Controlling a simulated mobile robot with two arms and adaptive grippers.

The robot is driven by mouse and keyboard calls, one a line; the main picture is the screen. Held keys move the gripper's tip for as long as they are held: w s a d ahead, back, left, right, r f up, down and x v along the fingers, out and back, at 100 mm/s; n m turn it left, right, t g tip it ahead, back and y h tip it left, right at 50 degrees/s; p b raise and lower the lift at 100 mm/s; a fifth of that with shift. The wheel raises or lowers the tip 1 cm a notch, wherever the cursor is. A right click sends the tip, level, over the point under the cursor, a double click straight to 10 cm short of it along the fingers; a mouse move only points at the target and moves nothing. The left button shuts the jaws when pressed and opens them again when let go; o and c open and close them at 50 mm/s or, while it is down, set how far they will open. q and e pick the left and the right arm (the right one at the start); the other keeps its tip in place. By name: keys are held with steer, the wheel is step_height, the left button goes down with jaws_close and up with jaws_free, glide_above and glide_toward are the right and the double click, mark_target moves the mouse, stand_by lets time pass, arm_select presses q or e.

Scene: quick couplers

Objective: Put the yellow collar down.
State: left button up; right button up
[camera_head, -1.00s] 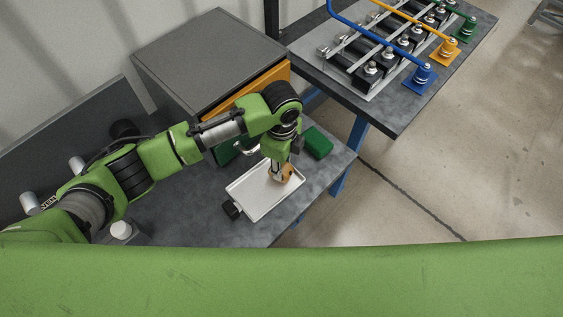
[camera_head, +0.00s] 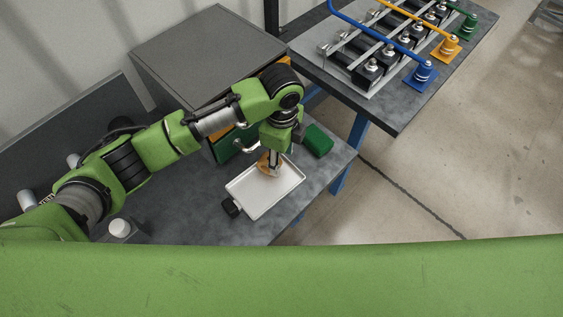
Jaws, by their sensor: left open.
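The yellow collar (camera_head: 263,164) shows as a small orange-yellow ring at the fingers of my left gripper, at the back part of the white tray (camera_head: 262,203). My left gripper (camera_head: 271,171) points down over the tray and is open. Its fingers are right beside the collar and hide part of it. I cannot tell whether the collar touches the tray floor or the fingers. My right gripper is out of view.
A grey cabinet (camera_head: 205,55) stands behind my arm. A second table holds a coupler rack with blue (camera_head: 421,77), yellow and green couplers.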

arm_select(q)
step_height(320, 180, up, 9)
steer(key=b, duration=0.1)
steer(key=shift+f, duration=0.15)
stand_by(0.5)
